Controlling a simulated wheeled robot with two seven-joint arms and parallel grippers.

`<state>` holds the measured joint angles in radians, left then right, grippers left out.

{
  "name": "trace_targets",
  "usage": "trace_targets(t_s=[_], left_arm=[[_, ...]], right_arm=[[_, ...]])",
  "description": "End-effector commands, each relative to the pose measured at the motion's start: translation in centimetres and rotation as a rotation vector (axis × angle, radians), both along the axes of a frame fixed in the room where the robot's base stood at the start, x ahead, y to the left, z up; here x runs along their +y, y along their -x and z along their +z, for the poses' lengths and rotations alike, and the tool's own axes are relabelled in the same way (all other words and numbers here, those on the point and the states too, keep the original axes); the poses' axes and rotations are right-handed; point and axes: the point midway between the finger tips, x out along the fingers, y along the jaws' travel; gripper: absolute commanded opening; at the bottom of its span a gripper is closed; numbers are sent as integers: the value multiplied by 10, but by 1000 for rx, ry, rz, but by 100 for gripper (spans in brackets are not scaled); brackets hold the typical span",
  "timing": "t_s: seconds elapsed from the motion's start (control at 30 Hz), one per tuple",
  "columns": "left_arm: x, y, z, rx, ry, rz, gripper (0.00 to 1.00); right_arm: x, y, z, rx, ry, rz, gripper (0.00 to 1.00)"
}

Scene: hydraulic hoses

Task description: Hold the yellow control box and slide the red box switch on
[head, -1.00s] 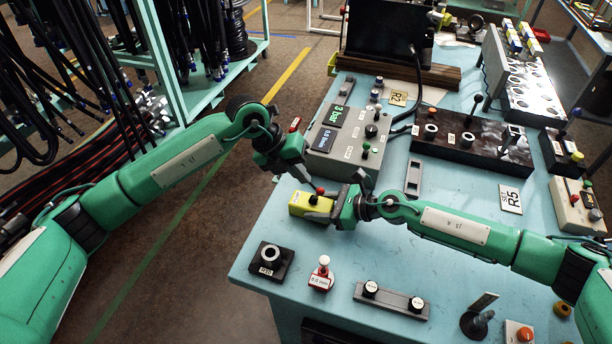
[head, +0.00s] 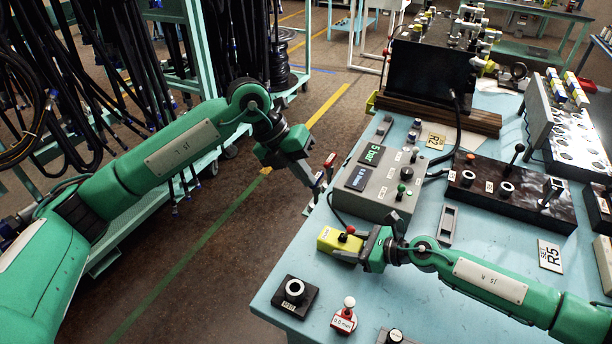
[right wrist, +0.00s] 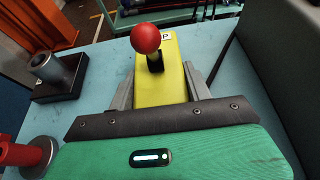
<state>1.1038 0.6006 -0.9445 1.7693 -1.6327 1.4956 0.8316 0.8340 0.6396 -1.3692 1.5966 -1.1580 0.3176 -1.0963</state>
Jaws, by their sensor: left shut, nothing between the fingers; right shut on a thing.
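The yellow control box (head: 333,244) stands at the left edge of the blue table. My right gripper (head: 362,249) is shut on the box, one finger on each side of the yellow body (right wrist: 160,88). My left gripper (head: 314,186) is shut and empty in the air, above and left of the box, apart from it. A small red piece (head: 329,162) shows near its fingers, left of the grey console.
The grey console (head: 385,183) with displays and knobs stands just behind the box. A black ring fixture (head: 294,293) and a red-and-white piece (head: 344,317) stand in front. A dark switch panel (head: 510,188) is to the right. Hose racks (head: 200,60) stand beyond the aisle.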

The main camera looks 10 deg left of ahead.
Motion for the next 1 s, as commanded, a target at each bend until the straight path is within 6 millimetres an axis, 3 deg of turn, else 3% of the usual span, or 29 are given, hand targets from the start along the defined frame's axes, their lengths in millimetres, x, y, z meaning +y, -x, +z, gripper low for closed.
trace_targets(t_s=[0.1, 0.13, 0.23, 0.63, 1.0], left_arm=[[0, 0, 0, 0, 0, 0, 0], [0, 0, 0, 0, 0, 0, 0], [0, 0, 0, 0, 0, 0, 0], [0, 0, 0, 1, 0, 0, 0], [0, 0, -1, 0, 0, 0, 0]], right_arm=[[0, 0, 0, 0, 0, 0, 24], [0, 0, 0, 0, 0, 0, 56], [0, 0, 0, 0, 0, 0, 75], [-6, 1, 2, 1, 1, -1, 75], [-65, 21, 26, 1, 2, -2, 75]])
